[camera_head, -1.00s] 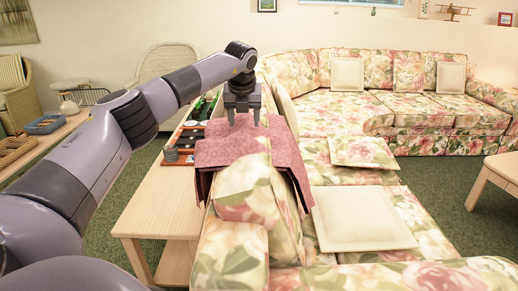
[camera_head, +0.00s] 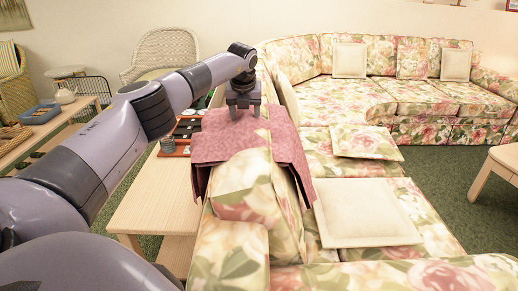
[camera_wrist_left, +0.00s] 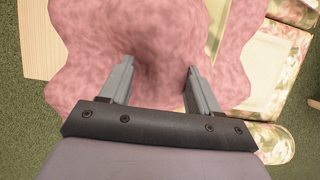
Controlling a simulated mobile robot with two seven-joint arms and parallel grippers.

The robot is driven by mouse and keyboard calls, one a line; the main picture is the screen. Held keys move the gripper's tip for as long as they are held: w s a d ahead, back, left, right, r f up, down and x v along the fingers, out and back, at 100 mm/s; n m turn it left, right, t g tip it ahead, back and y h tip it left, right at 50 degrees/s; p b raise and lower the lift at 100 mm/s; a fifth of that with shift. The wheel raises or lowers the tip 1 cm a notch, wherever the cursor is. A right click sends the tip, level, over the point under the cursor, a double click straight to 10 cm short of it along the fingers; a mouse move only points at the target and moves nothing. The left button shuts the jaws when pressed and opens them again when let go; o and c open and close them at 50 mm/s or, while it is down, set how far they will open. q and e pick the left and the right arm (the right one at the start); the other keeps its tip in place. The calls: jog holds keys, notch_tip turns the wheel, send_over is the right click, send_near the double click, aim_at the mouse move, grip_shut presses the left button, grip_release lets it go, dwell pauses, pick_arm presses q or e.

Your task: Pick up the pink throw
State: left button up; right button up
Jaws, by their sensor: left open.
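The pink throw (camera_head: 228,140) lies draped over the back of the floral sofa, its edges hanging down on both sides. My left gripper (camera_head: 244,115) is above the throw's far part, pointing down, with its fingertips at or just over the cloth. In the left wrist view the throw (camera_wrist_left: 150,40) fills the space ahead of and between the two spread fingers of my left gripper (camera_wrist_left: 155,75). The gripper is open. Whether the fingertips touch the cloth I cannot tell. My right gripper is not in view.
The floral sofa (camera_head: 240,255) runs under the throw and turns along the back. A cream cushion (camera_head: 365,212) lies on its seat. A wooden table (camera_head: 155,200) with a tray (camera_head: 178,142) stands left of the sofa back. Another wooden table (camera_head: 500,170) is at right.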

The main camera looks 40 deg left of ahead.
pick_arm(q)
jog(key=shift+x, duration=1.05)
jog(key=shift+f+p, duration=0.3)
grip_shut()
